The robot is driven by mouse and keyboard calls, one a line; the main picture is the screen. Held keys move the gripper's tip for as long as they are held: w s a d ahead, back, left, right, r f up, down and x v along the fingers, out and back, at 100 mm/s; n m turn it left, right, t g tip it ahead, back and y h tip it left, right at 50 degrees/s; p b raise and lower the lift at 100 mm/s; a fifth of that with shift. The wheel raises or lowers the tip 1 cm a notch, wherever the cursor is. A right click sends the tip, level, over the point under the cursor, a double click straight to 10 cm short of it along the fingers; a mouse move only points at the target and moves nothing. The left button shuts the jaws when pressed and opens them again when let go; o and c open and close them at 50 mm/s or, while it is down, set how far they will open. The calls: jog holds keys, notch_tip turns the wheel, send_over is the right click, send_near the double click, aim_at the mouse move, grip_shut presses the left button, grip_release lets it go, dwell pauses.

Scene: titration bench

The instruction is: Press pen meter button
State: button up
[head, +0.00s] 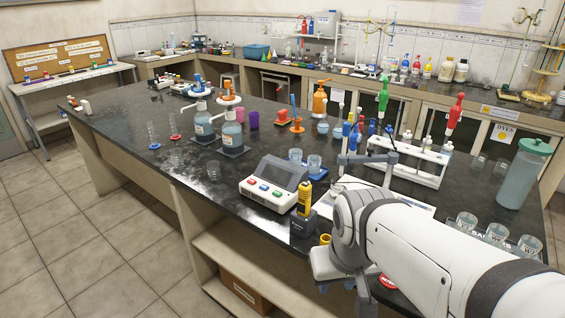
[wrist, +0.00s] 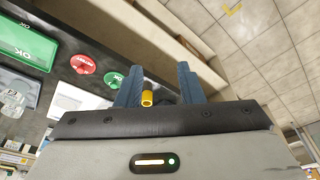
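A yellow pen-shaped meter (head: 304,198) stands upright in a dark block (head: 303,222) near the bench's front edge in the head view. Its button is too small to make out. My gripper (wrist: 158,84) shows two blue fingers spread apart in the wrist view. A small yellow cylinder (wrist: 147,98) shows between them, closer to the left finger, with a gap to the right finger. I cannot tell what it belongs to. In the head view, a yellow round piece (head: 325,239) shows beside my wrist, right of and nearer than the dark block. My fingertips are mostly hidden there.
A bench meter (head: 273,184) with coloured buttons stands left of the pen meter. A white rack (head: 409,161) and several beakers stand to the right. Red (wrist: 83,64) and green (wrist: 113,78) discs lie on the bench in the wrist view. Floor (wrist: 265,50) lies beyond the bench edge.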

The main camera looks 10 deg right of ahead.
grip_shut()
dwell(1.5)
